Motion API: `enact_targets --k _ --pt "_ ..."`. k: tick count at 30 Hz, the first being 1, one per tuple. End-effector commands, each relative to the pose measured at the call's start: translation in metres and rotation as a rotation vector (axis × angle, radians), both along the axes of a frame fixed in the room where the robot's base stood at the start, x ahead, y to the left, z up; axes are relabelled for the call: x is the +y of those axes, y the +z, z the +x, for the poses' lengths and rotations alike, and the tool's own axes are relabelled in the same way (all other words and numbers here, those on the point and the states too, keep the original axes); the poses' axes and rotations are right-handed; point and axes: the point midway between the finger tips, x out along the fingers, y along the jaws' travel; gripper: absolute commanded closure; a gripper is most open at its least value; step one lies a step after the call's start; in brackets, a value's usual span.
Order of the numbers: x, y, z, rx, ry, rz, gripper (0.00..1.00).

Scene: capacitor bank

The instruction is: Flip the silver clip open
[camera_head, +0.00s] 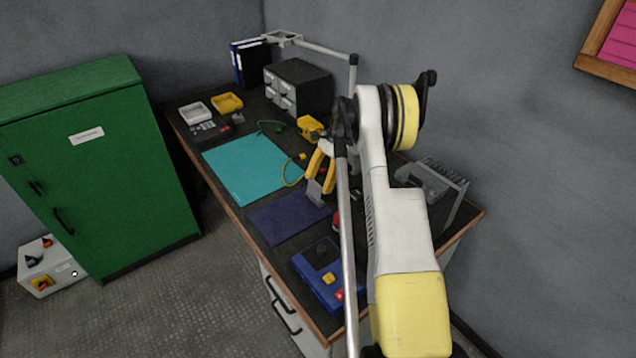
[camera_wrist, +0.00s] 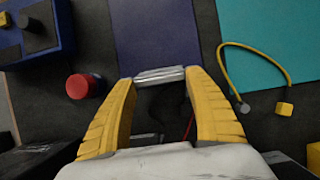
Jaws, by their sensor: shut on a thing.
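My gripper (camera_head: 321,181) has yellow fingers and hangs over the near middle of the workbench, by the dark blue mat. In the wrist view the silver clip (camera_wrist: 160,74) is a short, smooth metal piece spanning the gap between the two fingertips. My gripper is shut on it, with the fingers apart by its length. In the head view the clip (camera_head: 314,193) is a small grey shape at the fingertips. Whether it is fixed to anything below is hidden.
The workbench holds a dark blue mat (camera_head: 285,221), a teal mat (camera_head: 245,166) and a blue box (camera_head: 322,272). A red round knob (camera_wrist: 82,86) and a yellow cable (camera_wrist: 250,58) lie near my fingers. A grey rack (camera_head: 430,182) stands right of my arm.

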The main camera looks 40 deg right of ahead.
Motion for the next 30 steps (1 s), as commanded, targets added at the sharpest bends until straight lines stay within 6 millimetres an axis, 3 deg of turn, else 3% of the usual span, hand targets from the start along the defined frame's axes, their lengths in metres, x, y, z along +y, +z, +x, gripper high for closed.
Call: enact_targets --k 10,11,12,13,23,30 --pt "-0.001 -0.001 -0.001 0.003 -0.001 0.000 0.68" --pt "-0.001 -0.001 -0.001 0.003 -0.001 0.000 0.31" --pt "-0.001 -0.001 -0.001 0.003 -0.001 0.000 0.19" --pt "-0.001 -0.001 -0.001 0.002 -0.001 0.000 0.14" --pt "-0.001 0.001 0.000 0.000 -0.001 0.001 0.14" --pt "-0.016 0.036 -0.001 0.000 -0.001 0.000 0.14"
